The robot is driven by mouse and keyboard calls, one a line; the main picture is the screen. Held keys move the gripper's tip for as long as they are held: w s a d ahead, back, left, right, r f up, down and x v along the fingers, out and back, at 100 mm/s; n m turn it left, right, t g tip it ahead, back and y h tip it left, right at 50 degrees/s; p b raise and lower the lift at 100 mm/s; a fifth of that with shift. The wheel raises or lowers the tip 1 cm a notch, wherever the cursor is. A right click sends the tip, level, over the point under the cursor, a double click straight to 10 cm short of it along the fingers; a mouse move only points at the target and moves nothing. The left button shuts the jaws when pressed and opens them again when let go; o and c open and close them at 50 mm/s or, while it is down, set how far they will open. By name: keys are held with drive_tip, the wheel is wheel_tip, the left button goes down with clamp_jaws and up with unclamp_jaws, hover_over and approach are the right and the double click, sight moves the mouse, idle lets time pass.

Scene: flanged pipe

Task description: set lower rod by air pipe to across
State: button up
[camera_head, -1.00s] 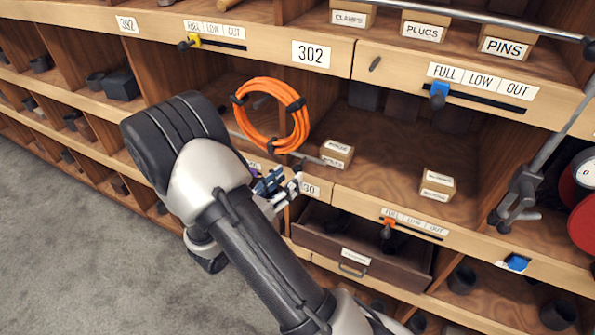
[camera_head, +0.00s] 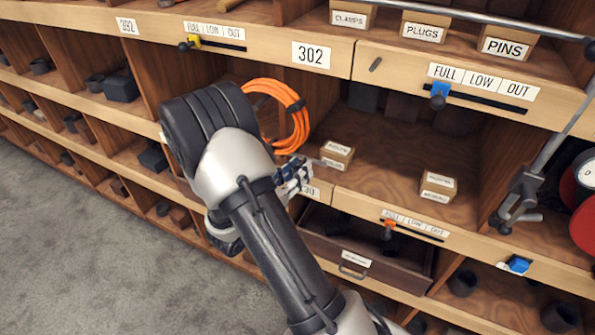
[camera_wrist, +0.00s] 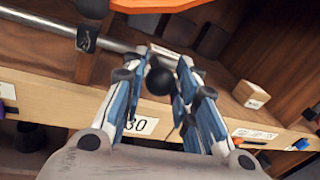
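A grey metal rod (camera_wrist: 45,22) runs along the shelf front from the upper left in the wrist view, through a dark bracket (camera_wrist: 86,39). A dark round knob (camera_wrist: 158,82) shows between the fingers of my gripper (camera_wrist: 163,60). The fingers stand apart on either side of it, with small gaps; contact cannot be told. I cannot tell whether the knob belongs to this rod. In the head view my gripper (camera_head: 293,174) is below the orange coil (camera_head: 290,120), and my arm hides most of the rod there.
Small labelled boxes (camera_head: 337,154) (camera_head: 437,186) stand on the shelf right of my gripper. A drawer (camera_head: 352,272) stands partly out below. A diagonal metal rod with a clamp (camera_head: 515,200) and a red round part (camera_head: 585,222) are at the far right. Carpet is clear at left.

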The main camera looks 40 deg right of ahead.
clamp_jaws()
drive_tip(key=shift+s, duration=0.1)
idle(0.4)
